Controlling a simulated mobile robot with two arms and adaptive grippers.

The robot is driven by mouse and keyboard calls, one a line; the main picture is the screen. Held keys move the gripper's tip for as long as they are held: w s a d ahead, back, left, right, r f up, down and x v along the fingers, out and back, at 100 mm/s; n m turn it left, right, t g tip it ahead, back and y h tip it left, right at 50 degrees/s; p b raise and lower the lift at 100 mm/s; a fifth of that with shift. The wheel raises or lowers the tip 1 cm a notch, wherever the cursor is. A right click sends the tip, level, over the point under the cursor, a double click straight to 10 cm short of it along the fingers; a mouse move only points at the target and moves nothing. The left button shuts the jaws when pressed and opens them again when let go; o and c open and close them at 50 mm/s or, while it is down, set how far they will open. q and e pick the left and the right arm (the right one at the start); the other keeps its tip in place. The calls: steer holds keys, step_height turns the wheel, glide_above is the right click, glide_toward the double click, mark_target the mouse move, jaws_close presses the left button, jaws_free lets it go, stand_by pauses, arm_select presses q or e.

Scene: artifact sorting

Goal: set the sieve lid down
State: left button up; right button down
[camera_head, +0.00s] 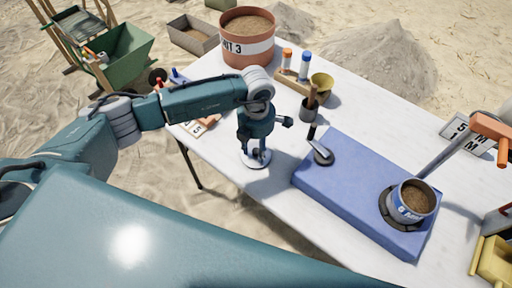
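The gripper hides part of the lid's middle. My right gripper is not in view.
Bare tabletop surrounds the lid.

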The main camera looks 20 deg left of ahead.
mark_target(256, 150)
arm_select(q)
steer(key=shift+r, duration=0.4)
step_height(256, 150, up, 12)
steer(key=b, duration=0.2)
steer(key=shift+f+b, duration=0.2)
steer(key=shift+b, duration=0.1)
steer(key=shift+d, duration=0.1)
